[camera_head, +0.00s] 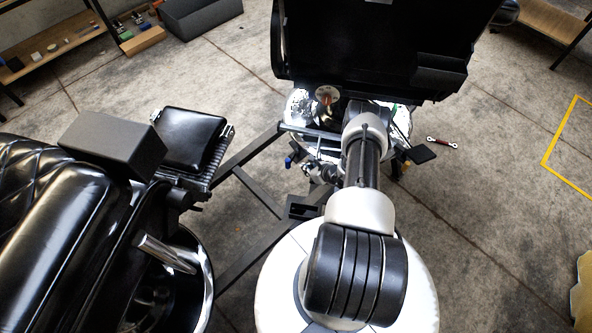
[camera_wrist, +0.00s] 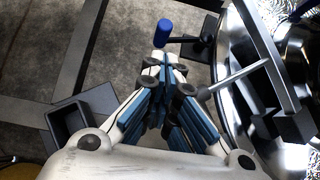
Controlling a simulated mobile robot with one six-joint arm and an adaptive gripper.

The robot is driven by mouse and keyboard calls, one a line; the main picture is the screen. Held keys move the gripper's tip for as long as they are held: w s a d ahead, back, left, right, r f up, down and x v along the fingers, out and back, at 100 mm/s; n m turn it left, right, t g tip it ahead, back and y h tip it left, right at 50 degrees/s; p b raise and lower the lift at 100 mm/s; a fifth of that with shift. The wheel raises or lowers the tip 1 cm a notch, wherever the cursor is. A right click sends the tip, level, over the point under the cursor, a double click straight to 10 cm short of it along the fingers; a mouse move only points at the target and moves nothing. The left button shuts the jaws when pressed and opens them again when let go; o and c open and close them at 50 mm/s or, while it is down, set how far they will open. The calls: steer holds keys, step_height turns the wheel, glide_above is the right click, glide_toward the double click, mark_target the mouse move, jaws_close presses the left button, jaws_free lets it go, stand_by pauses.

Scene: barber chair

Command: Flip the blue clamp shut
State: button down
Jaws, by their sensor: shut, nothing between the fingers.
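The blue clamp's handle (camera_wrist: 165,29) stands just beyond my fingertips in the wrist view. A dark lever runs from it to the right, toward a black block beside the shiny round base. In the head view the handle is a small blue spot (camera_head: 289,161) at the end of the bar. My gripper (camera_wrist: 163,62) is shut and empty, its fingertips pointing at the handle. A small gap seems to lie between them, though contact is hard to judge. In the head view my gripper (camera_head: 317,172) is small and partly hidden by my arm, right of the handle.
A chrome base (camera_head: 299,105) and a large black chair part (camera_head: 375,45) stand close ahead. A grey rod (camera_wrist: 238,78) slants right of my fingers. The black chair (camera_head: 60,230) fills the head view's left; open floor lies right.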

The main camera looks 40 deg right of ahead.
steer(key=shift+s+f, duration=0.45)
steer(key=shift+f, duration=0.1)
steer(key=b+x, duration=0.5)
steer(key=x, duration=0.5)
